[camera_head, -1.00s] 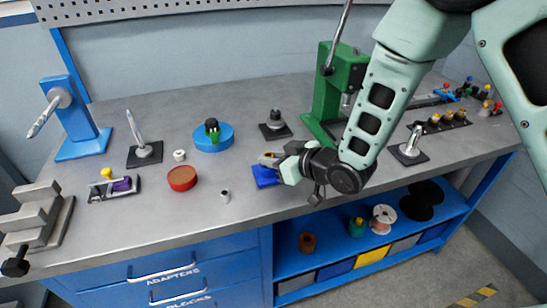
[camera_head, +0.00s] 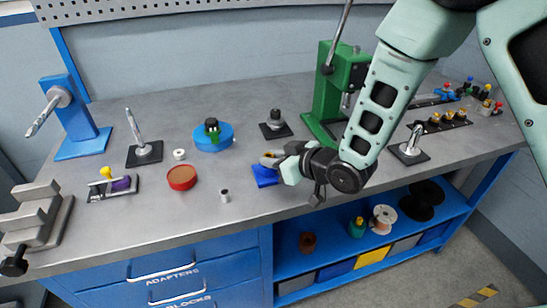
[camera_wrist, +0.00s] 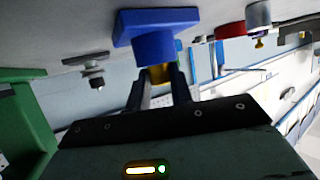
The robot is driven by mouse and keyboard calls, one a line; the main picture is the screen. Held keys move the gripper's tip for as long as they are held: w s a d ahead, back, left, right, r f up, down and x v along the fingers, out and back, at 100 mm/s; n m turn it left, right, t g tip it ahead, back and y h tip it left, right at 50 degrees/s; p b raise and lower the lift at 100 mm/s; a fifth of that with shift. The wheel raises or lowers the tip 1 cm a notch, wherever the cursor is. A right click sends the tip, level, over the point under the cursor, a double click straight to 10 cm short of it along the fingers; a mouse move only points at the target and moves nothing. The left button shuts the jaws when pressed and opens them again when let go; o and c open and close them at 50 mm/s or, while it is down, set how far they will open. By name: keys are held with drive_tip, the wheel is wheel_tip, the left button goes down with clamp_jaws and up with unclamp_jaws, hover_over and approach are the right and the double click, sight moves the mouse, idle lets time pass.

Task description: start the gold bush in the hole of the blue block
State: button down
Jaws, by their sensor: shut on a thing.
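The blue block (camera_head: 264,178) sits on the bench near its front edge, under my fingertips. In the wrist view the blue block (camera_wrist: 155,22) is a square plate with a round boss. My gripper (camera_head: 271,160) is shut on the gold bush (camera_wrist: 160,74), which shows between the two fingers (camera_wrist: 160,82) at the boss. A gold patch also shows at the fingertips in the head view. The hole is hidden, and I cannot tell whether the bush touches the block or is in the hole.
A green press (camera_head: 325,95) stands behind my gripper to the right. A red round pot (camera_head: 182,178), a small grey cylinder (camera_head: 224,196) and a blue disc (camera_head: 224,141) stand to the left. The bench between the grey cylinder and the block is clear.

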drive_tip(key=shift+r, duration=0.3)
idle(0.5)
drive_tip(key=shift+f, duration=0.15)
drive_tip(key=shift+f+b, duration=0.3)
drive_tip(key=shift+b, duration=0.25)
drive_tip(key=shift+r, duration=0.1)
drive_tip(key=shift+r, duration=0.3)
idle(0.4)
drive_tip(key=shift+f, duration=0.1)
drive_tip(key=shift+f+b, duration=0.3)
drive_tip(key=shift+b, duration=0.05)
drive_tip(key=shift+d+r, duration=0.1)
drive_tip(key=shift+r, duration=0.2)
idle(0.4)
